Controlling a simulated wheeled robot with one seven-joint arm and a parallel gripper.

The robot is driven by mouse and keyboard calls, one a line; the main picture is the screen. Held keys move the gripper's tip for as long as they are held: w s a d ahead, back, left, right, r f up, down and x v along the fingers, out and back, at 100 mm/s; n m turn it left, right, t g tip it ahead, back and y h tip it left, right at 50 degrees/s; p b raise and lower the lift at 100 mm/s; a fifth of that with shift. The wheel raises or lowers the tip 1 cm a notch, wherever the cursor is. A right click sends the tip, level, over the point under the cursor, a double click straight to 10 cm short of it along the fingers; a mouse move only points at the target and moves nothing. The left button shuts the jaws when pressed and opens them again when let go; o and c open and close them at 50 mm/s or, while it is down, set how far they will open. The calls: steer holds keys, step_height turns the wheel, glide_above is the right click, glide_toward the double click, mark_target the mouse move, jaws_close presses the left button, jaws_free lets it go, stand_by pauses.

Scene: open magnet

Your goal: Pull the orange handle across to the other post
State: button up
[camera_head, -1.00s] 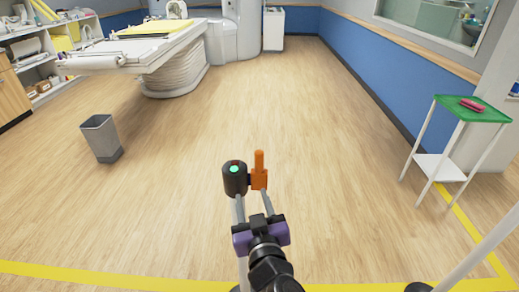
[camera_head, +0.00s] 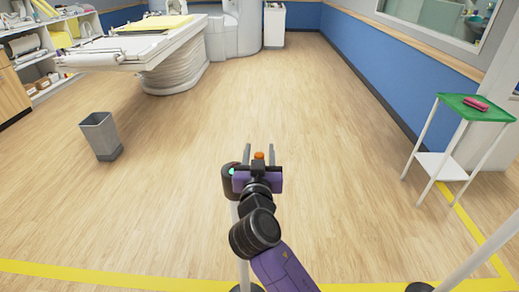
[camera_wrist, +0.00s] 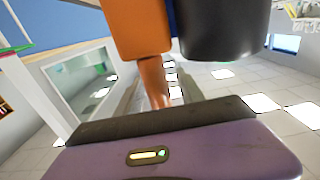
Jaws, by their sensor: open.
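The orange handle (camera_head: 259,156) shows as a small tip between the two fingers of my gripper (camera_head: 259,151) in the head view. The rest of it is hidden behind the gripper's purple body. In the wrist view the orange handle (camera_wrist: 137,25) is large and close, with a narrow stem pointing at the palm. It is beside the black post head (camera_wrist: 222,30). My fingers stand apart, one on each side of the handle, and do not look closed on it. The near post's black head (camera_head: 228,184), with a green light, is partly hidden at the gripper's left.
A second pale pole (camera_head: 482,243) stands at the lower right, its top out of view. A green-topped stand (camera_head: 455,101) is at the right. A grey bin (camera_head: 100,137) is at the left, and a scanner bed (camera_head: 120,52) is behind. The floor between is clear.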

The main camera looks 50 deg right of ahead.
steer(key=shift+d, duration=0.1)
jaws_close()
stand_by(1.4)
